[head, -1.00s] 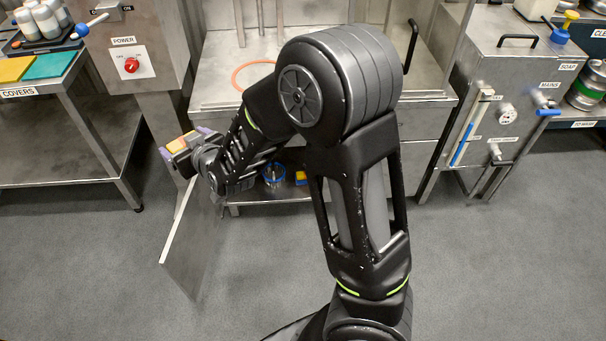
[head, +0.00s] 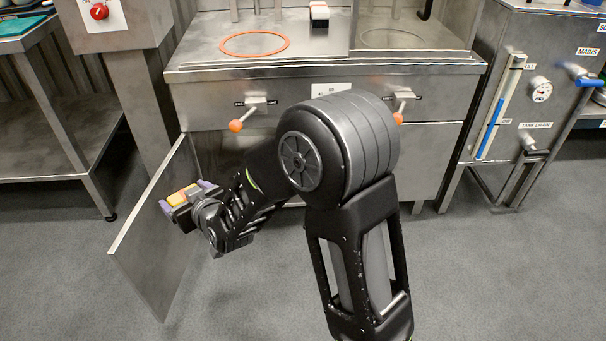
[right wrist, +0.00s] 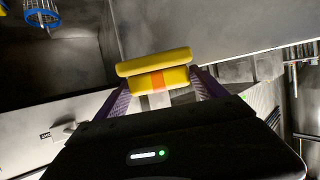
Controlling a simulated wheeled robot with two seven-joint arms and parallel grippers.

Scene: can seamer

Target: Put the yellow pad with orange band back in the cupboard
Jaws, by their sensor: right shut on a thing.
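My right gripper (head: 180,197) is shut on the yellow pad with orange band (head: 183,194), at the left in the head view. In the right wrist view the pad (right wrist: 160,82) sits between the purple fingers, its orange band near the middle; a longer plain yellow bar lies against its far side. The cupboard is in the lower left of the steel machine. Its door (head: 152,245) stands open towards me, beside the gripper. The cupboard's grey inside (right wrist: 60,55) shows in the right wrist view. My left gripper is not in view.
A blue wire basket (right wrist: 42,16) shows at the upper left of the right wrist view. Two orange-knobbed handles (head: 236,125) stick out from the machine front. An orange ring (head: 255,43) lies on the worktop. The floor in front is clear.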

